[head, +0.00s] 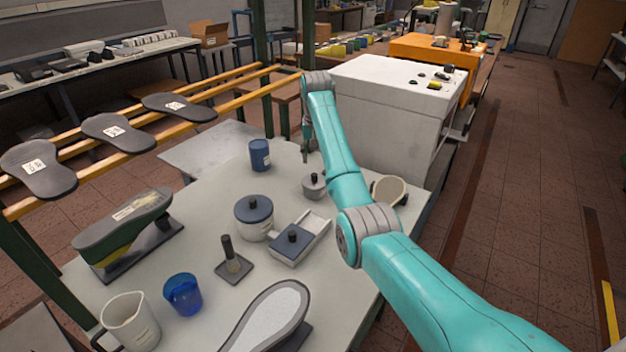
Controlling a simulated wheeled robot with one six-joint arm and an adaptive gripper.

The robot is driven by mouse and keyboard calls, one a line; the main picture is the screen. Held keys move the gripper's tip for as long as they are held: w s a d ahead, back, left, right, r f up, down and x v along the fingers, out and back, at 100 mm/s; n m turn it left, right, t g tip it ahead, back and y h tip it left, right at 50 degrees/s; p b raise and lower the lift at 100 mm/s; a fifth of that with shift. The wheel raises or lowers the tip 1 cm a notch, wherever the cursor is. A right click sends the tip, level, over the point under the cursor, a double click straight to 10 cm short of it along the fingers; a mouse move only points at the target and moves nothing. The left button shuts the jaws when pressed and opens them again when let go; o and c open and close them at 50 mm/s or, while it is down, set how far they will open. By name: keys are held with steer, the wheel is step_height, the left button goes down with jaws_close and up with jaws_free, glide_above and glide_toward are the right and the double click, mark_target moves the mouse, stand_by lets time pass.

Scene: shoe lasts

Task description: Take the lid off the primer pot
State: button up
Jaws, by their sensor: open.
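A round pale pot (255,232) with a dark blue-grey lid (253,208) and black knob stands upright mid-table, lid seated. A smaller grey round pot (314,190) with a black knob stands farther back, close to my arm. I cannot tell from the picture which of the two is the primer pot. My gripper (306,156) hangs pointing down above the far part of the table, behind the small pot and apart from both pots. It is open and seems empty; my arm hides part of it.
A pale rectangular box (313,232) with a partial dark lid sits beside the larger pot. Around stand a brush on a base (233,264), blue cup (184,296), white jug (130,322), dark blue cup (260,154), round pad (389,190) and shoe forms (125,226).

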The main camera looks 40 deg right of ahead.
mark_target(314, 174)
steer(key=shift+w+a+f, duration=0.1)
steer(key=shift+f, duration=3.35)
steer(key=c, duration=0.9)
